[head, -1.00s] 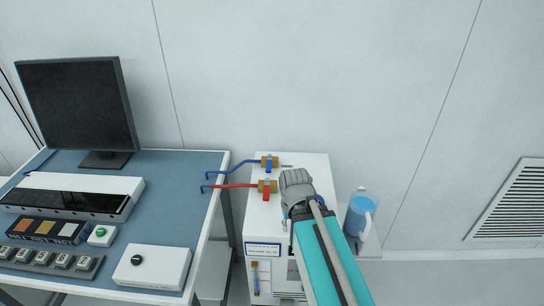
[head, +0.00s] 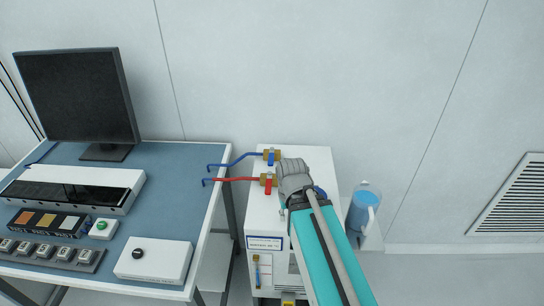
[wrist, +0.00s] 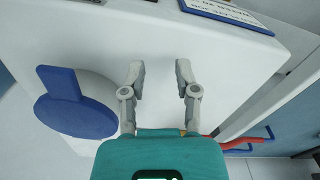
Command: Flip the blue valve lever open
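The blue valve lever (head: 271,158) is a short blue tab hanging down from a brass valve at the back of the white cabinet's top (head: 318,158). A blue hose runs left from this valve. A red lever (head: 268,187) on a second brass valve, with a red hose, sits just in front. My gripper (head: 295,172) is over the cabinet top, right of both valves. In the wrist view, its fingers (wrist: 159,78) are apart with nothing between them, above the white surface. The blue lever cannot be made out there; the hoses show at right.
A blue-tinted pitcher (head: 362,208) stands right of the cabinet. A blue round piece with a tab (wrist: 75,112) is left of the fingers in the wrist view; I cannot tell what it is. A blue-topped table (head: 180,180) stands left. The wall is close behind the cabinet.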

